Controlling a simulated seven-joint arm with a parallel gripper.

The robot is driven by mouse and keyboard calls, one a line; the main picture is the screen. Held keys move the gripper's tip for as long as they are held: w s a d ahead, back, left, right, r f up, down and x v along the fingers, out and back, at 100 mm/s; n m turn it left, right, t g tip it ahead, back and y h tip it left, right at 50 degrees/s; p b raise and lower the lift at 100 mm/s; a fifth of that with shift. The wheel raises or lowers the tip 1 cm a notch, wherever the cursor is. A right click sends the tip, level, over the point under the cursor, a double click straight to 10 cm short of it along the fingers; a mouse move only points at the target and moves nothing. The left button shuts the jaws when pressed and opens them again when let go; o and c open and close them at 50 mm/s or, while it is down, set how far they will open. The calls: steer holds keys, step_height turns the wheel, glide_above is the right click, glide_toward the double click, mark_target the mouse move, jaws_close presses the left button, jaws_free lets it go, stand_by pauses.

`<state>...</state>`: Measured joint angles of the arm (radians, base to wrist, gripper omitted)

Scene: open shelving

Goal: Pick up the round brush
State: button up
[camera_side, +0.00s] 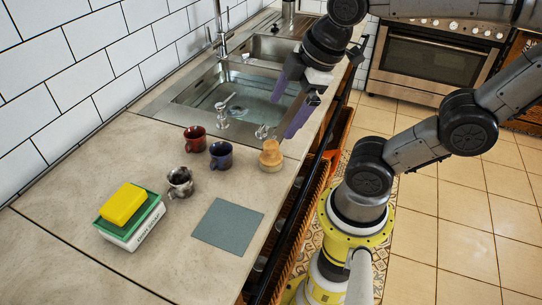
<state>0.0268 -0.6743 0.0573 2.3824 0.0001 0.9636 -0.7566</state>
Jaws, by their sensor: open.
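The round brush (271,157) stands on the counter near its front edge, in front of the sink. It has a pale wooden knob on top and a light round base. My gripper (288,110) is above and beyond it, slightly to its right in the picture, over the near edge of the sink. Its purple fingers are spread apart with nothing visible between them. The gripper is apart from the brush.
A red mug (195,139), a blue mug (221,155) and a metallic cup (180,183) stand left of the brush. A grey mat (228,227) lies nearer. A yellow sponge (122,204) sits on a green-and-white box (131,231). The sink (215,92) and faucet lie behind.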

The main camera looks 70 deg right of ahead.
steer(key=w+d+f+n+g, duration=0.2)
steer(key=w+d+n+g, duration=0.15)
steer(key=n, duration=0.25)
steer(key=g, duration=0.1)
glide_above(270, 156)
step_height(270, 156, down, 4)
steer(key=f, duration=0.8)
steer(key=shift+w+d+f, duration=0.1)
steer(key=shift+d+f, duration=0.05)
steer(key=shift+d, duration=0.05)
steer(key=shift+d+f, duration=0.2)
steer(key=shift+f, duration=2.5)
steer(key=c, duration=1.4)
